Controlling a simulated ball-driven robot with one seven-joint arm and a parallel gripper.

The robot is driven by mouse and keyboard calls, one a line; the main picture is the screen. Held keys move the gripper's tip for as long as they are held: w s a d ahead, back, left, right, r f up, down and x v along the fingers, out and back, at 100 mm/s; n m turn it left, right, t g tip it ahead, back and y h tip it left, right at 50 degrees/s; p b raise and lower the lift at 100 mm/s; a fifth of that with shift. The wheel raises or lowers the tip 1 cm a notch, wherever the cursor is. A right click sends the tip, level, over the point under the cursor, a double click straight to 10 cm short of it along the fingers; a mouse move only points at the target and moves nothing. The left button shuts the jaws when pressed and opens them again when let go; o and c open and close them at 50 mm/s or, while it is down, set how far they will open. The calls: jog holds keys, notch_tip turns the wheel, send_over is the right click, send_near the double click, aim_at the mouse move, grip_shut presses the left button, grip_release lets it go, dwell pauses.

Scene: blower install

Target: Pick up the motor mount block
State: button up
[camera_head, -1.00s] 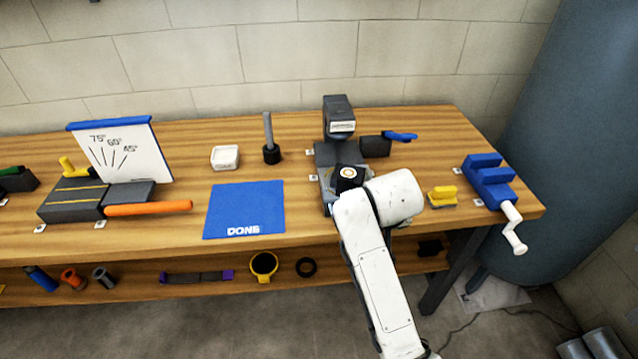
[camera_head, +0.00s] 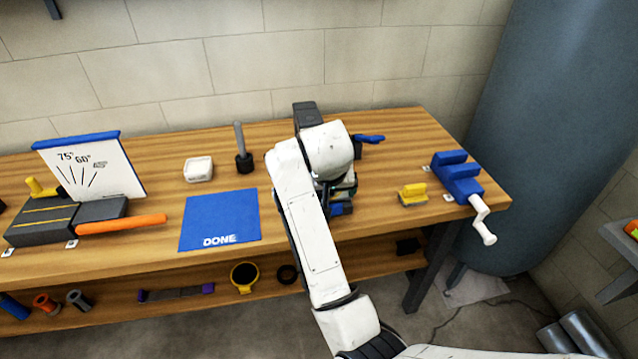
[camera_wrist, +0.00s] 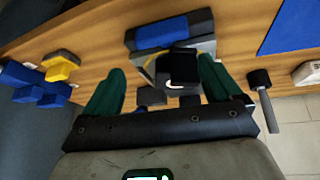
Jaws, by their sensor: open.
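A black block (camera_wrist: 178,68), which looks like the motor mount block, shows in the wrist view at the dark machine with a blue front part (camera_wrist: 160,32). My gripper (camera_wrist: 162,66) has two green fingers spread wide, one on each side of the block in the picture. I cannot tell whether the fingers touch it or how far above it they are. In the head view my white arm covers most of the machine, and the block is hidden. Only a bit of the machine's blue front part (camera_head: 341,209) shows below my wrist.
A blue DONE mat (camera_head: 220,217) lies left of the machine. A white dish (camera_head: 198,169) and an upright rod tool (camera_head: 242,152) stand behind it. A yellow piece (camera_head: 412,192) and a blue vise (camera_head: 456,178) are to the right. The bench front edge is close.

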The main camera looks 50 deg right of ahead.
jog(key=w+r+m, duration=0.1)
jog(key=r, duration=0.1)
jog(key=w+r+m, duration=0.1)
jog(key=w+r, duration=0.3)
jog(key=shift+d+r+m+g+y, duration=0.15)
jog(key=shift+d+m+g+y, duration=0.15)
jog(key=shift+d+m+g, duration=0.1)
jog(key=p+x, duration=0.2)
jog(key=x, duration=0.8)
jog(key=shift+w+d+f, duration=0.1)
jog(key=shift+d+f, duration=0.05)
jog(key=shift+f, duration=0.15)
jog(key=shift+c, duration=0.3)
jog(key=c, duration=0.9)
jog(key=shift+r, duration=0.1)
jog(key=shift+c, duration=0.7)
jog(key=shift+r, duration=0.1)
